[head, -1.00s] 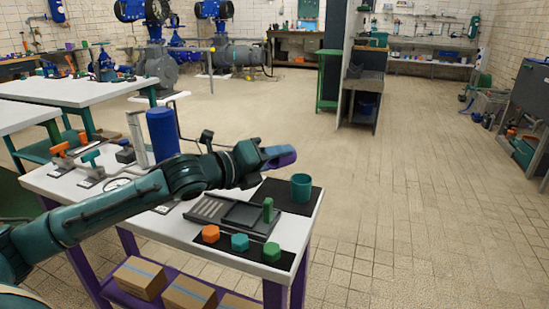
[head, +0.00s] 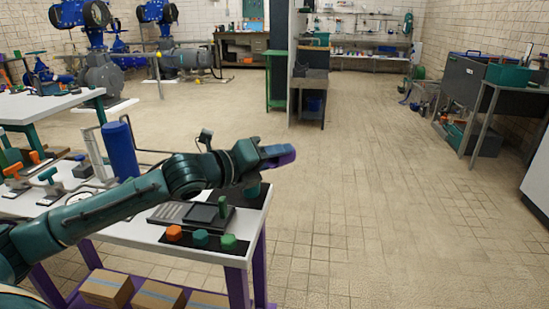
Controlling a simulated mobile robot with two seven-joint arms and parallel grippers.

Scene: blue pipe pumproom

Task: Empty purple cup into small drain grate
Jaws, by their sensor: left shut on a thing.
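A teal cup (head: 253,191) stands on a black mat behind, partly hidden by the gripper. My right gripper is out of view.
A blue cylinder (head: 121,151) stands left of my arm. Orange, teal and green hexagonal pieces (head: 200,237) lie on a black strip at the table's front edge. Cardboard boxes (head: 157,299) sit on the lower shelf. The tiled floor (head: 380,200) to the right is wide and clear.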

